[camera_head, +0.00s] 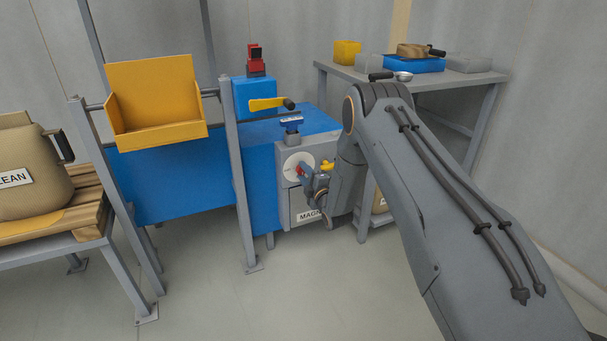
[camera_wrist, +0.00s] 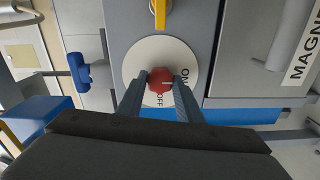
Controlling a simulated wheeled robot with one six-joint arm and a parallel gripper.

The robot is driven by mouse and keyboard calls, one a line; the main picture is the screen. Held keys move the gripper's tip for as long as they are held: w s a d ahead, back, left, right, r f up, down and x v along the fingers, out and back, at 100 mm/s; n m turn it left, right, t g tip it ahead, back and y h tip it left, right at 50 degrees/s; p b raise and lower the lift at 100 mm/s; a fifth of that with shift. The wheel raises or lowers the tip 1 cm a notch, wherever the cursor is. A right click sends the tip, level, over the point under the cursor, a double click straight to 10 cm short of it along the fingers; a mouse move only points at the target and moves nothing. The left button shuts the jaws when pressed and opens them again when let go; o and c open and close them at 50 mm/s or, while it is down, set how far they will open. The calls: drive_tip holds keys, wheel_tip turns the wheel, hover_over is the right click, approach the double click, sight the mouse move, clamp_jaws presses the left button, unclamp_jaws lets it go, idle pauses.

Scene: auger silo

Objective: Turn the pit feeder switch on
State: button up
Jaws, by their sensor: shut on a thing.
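The pit feeder switch is a red knob (camera_wrist: 160,80) on a round white dial (camera_wrist: 137,62) with "OFF" and "ON" lettering, in the wrist view. In the head view the white dial (camera_head: 291,160) sits on the front of a grey box on the blue machine. My gripper (camera_wrist: 160,86) is shut on the red knob, one finger on each side. In the head view my gripper (camera_head: 308,178) reaches the dial from the right and hides part of it. The knob's pointer direction is hard to read.
A yellow handle (camera_head: 327,165) sticks out just right of the dial; a blue knob (camera_head: 291,123) tops the box. A yellow lever (camera_head: 270,103) lies above. A grey table (camera_head: 340,73) with trays stands behind right. Bare floor (camera_head: 200,285) lies in front.

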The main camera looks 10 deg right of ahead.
drive_tip(key=o, duration=1)
drive_tip(key=shift+o, duration=0.2)
drive_tip(key=shift+s, duration=0.1)
drive_tip(key=p+v, duration=0.1)
drive_tip(key=v, duration=0.6)
drive_tip(key=shift+s+p, duration=0.3)
drive_tip(key=shift+d, duration=0.1)
